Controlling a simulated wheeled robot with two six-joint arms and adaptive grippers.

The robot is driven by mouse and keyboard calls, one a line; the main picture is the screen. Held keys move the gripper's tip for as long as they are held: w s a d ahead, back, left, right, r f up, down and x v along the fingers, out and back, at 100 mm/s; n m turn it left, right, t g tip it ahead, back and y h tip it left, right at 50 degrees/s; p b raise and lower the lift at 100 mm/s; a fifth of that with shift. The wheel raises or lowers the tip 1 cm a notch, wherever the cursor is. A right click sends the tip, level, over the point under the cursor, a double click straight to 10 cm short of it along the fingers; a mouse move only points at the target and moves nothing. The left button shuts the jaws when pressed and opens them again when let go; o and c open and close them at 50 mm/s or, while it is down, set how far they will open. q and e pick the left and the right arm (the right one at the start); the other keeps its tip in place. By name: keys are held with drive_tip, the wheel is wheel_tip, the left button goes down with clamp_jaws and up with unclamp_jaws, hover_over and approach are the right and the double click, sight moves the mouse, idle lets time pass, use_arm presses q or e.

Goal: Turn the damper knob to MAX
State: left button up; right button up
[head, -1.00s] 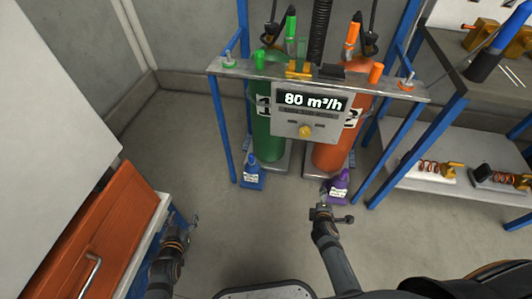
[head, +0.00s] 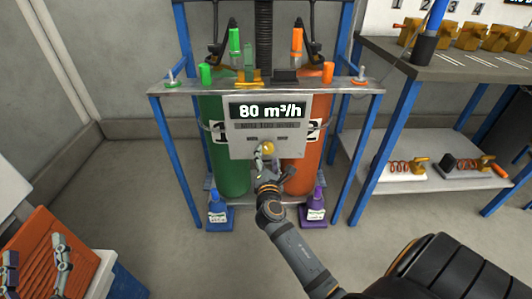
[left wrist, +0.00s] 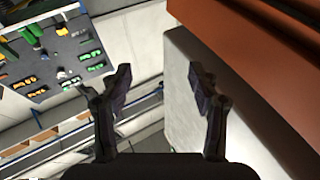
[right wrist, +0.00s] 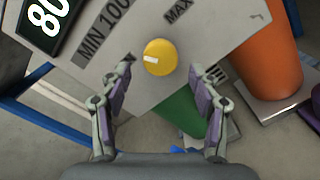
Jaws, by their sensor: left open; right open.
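The yellow damper knob (head: 268,147) sits low on the grey control panel (head: 240,145), whose display reads 80 m³/h. In the right wrist view the knob (right wrist: 160,57) shows a white mark, with printed MIN 100 to its left and MAX to its upper right. My right gripper (head: 264,160) is open just in front of the knob, partly covering it in the head view. In the right wrist view its fingers (right wrist: 165,95) are spread, with the knob just beyond the tips and no contact visible. My left gripper (left wrist: 160,80) is open and empty, near the orange surface at the lower left (head: 62,262).
The panel hangs on a blue-legged stand with a metal shelf (head: 350,88). A green cylinder (head: 228,180) and an orange cylinder (head: 308,165) stand behind it. A workbench (head: 440,75) is at right.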

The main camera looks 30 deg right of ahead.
sight(267, 151)
drive_tip(key=x, duration=0.4)
drive_tip(key=shift+b, duration=0.35)
use_arm(q)
wheel_tip(267, 151, up, 7)
drive_tip(key=s+t+h, duration=0.1)
drive_tip(key=s+t, duration=0.1)
drive_tip(key=t, duration=0.1)
drive_tip(key=shift+s+r+m+t, duration=0.15)
drive_tip(key=shift+s+m+t, duration=0.15)
drive_tip(key=shift+s+t, duration=0.1)
drive_tip(key=shift+d, duration=0.1)
use_arm(e)
drive_tip(key=shift+c, duration=0.3)
drive_tip(key=c, duration=1.1)
